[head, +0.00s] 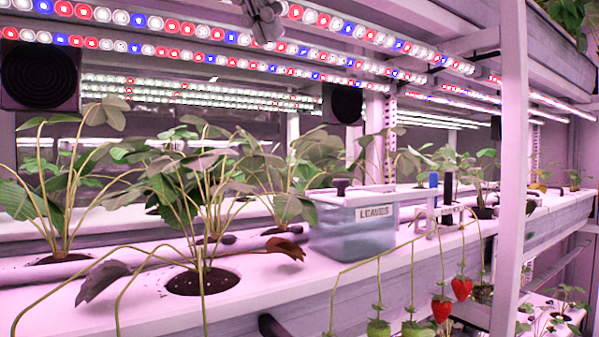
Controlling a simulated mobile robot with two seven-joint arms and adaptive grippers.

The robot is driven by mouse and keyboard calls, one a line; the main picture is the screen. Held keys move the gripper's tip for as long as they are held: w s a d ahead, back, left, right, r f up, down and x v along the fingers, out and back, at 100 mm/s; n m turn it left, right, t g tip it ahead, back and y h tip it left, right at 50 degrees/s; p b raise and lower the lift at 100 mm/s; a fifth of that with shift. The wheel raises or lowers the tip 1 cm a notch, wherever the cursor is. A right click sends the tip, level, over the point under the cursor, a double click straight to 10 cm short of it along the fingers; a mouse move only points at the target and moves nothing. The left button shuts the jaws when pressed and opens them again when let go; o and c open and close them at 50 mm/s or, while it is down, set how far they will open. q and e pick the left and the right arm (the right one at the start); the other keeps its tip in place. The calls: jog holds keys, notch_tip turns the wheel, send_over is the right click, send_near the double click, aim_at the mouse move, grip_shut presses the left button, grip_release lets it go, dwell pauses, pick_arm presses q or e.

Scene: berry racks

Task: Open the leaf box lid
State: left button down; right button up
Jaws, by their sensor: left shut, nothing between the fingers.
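The leaf box (350,236) is a see-through bluish bin with a "LEAVES" label, standing on the white planting shelf right of centre. Its pale lid (368,195) lies flat across the top and looks closed. A dark knob (341,186) stands on the lid's left part. My left gripper (266,34) shows at the top edge, grey, in front of the light strips. It is shut and empty, well above and to the left of the box, apart from it. Its upper part is cut off by the frame. My right gripper is not in view.
Leafy strawberry plants (190,190) fill the shelf left of the box. A holder (440,218) with blue and black upright tools stands just right of it. A white post (512,160) rises farther right. Red berries (461,288) hang before the shelf's front edge.

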pick_arm(q)
send_near(340, 193)
notch_tip(340, 193, down, 2)
jog(key=s, duration=0.1)
jog(key=shift+w+d+f, duration=0.25)
jog(key=shift+w, duration=0.35)
jog(key=shift+w+d+f, duration=0.25)
jog(key=shift+w+f, duration=0.05)
jog(key=shift+w, duration=0.3)
jog(key=shift+w+d+f, duration=0.25)
jog(key=shift+w, duration=0.35)
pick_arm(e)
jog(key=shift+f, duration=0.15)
